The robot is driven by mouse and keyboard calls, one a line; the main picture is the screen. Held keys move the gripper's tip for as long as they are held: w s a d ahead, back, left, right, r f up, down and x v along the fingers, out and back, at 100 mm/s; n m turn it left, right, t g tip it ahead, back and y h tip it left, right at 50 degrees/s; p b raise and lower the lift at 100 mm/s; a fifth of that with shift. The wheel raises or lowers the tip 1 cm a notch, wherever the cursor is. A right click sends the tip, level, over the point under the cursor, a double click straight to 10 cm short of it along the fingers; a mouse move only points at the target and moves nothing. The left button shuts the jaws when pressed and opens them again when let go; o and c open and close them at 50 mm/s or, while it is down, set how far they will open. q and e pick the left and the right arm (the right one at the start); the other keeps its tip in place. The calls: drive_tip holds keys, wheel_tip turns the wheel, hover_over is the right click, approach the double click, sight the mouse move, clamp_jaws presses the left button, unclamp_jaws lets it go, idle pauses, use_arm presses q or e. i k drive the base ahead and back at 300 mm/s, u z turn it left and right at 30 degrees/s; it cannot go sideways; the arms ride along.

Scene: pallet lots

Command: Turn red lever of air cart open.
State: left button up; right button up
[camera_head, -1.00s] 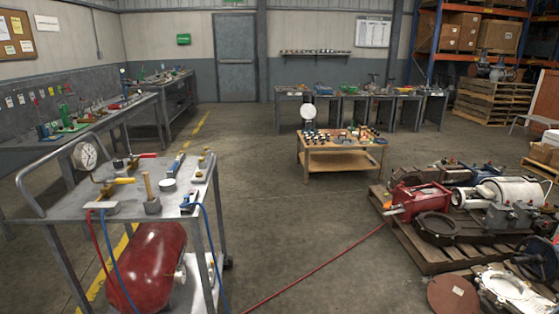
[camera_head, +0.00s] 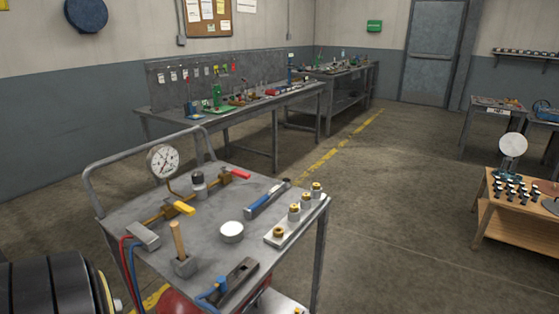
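The air cart (camera_head: 195,235) stands at the lower left, a grey metal table on legs with a bent tube handle at its far left. The red lever (camera_head: 235,173) sits at the back of the cart top, at the far end of a brass pipe run. A yellow lever (camera_head: 184,208) sits nearer on the same pipe run. A round pressure gauge (camera_head: 162,161) rises from the pipe between them. Neither of my grippers shows in the view.
The cart top also holds a hammer (camera_head: 183,263), a white round tin (camera_head: 231,231), a blue-handled tool (camera_head: 264,202) and a plate of brass fittings (camera_head: 281,235). A black ribbed cylinder (camera_head: 45,288) is at the lower left. A wooden table (camera_head: 488,220) stands right. Floor between is clear.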

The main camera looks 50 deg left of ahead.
sight(236, 172)
drive_tip(key=i, duration=1.95)
drive_tip(key=u, duration=3.4)
